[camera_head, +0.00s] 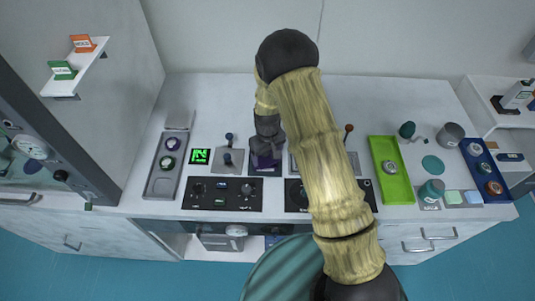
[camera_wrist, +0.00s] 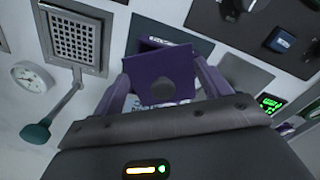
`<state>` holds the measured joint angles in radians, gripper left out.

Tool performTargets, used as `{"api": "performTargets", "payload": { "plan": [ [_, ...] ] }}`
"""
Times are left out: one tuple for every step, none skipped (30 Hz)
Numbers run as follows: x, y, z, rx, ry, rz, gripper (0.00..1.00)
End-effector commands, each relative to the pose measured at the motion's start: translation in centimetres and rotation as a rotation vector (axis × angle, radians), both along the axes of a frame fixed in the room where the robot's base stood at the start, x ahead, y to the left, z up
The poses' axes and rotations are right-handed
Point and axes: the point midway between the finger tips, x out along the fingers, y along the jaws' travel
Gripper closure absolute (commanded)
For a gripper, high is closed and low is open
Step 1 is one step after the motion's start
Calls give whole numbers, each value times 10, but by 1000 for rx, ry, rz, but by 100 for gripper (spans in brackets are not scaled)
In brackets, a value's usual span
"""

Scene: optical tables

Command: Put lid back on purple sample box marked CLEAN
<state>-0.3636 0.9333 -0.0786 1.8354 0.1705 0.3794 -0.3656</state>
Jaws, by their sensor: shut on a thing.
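My gripper (camera_wrist: 166,90) is shut on a purple square lid (camera_wrist: 150,70), held between its two fingers in the wrist view. A dark round spot shows on the lid's face. Behind the lid, a dark purple box (camera_wrist: 148,44) is partly visible on a dark slate-coloured mat (camera_wrist: 195,40); the lid hides most of it. Small white lettering there is too small to read. In the head view my gripper (camera_head: 266,147) points down over the purple box area (camera_head: 264,162) at the middle of the bench. I cannot tell whether the lid touches the box.
A grey tray (camera_head: 161,184) and a green-lit display (camera_head: 200,156) stand left. Black control panels (camera_head: 221,195) line the front. A green tray (camera_head: 390,185) and a blue tray (camera_head: 489,178) stand right. A perforated plate (camera_wrist: 75,41) and a dial (camera_wrist: 30,76) show in the wrist view.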

Motion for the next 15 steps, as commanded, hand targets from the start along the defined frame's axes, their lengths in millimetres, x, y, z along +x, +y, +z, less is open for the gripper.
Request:
{"api": "performTargets", "payload": {
  "plan": [
    [0, 0, 0, 0, 0, 0, 46],
    [0, 0, 0, 0, 0, 1, 46],
    [0, 0, -1, 0, 0, 1, 46],
    [0, 0, 0, 0, 0, 1, 46],
    [0, 0, 0, 0, 0, 1, 46],
    [0, 0, 0, 0, 0, 1, 46],
    [0, 0, 0, 0, 0, 1, 46],
    [0, 0, 0, 0, 0, 1, 46],
    [0, 0, 0, 0, 0, 1, 46],
    [0, 0, 0, 0, 0, 1, 46],
    [0, 0, 0, 0, 0, 1, 46],
    [0, 0, 0, 0, 0, 0, 46],
    [0, 0, 0, 0, 0, 0, 22],
    [0, 0, 0, 0, 0, 0, 16],
    [0, 0, 0, 0, 0, 0, 8]
  ]
}}
